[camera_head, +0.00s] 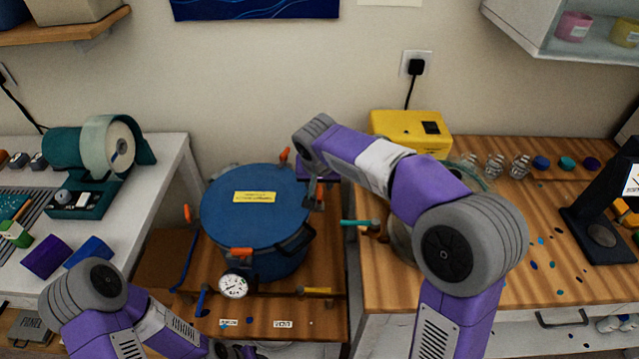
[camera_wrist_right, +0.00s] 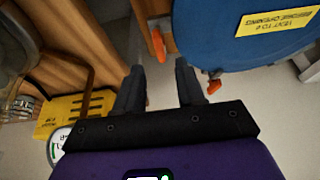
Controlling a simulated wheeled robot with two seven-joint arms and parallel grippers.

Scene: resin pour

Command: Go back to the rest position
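My right gripper (camera_head: 313,193) hangs from the bent right arm beside the right edge of the blue pot lid (camera_head: 262,208). In the right wrist view its two fingers (camera_wrist_right: 158,88) are apart with nothing between them, and the lid (camera_wrist_right: 245,35) is close beside them. I cannot tell whether a finger touches the pot. The lid lies on the pot, with a yellow label and orange clamp handles (camera_head: 241,252) around its rim.
A pressure gauge (camera_head: 233,284) sits at the pot's front. A yellow case (camera_head: 411,132) stands behind my right arm on the right wooden bench (camera_head: 480,290), with a black stand (camera_head: 603,205) at far right. A teal machine (camera_head: 95,150) stands on the left white table (camera_head: 140,200).

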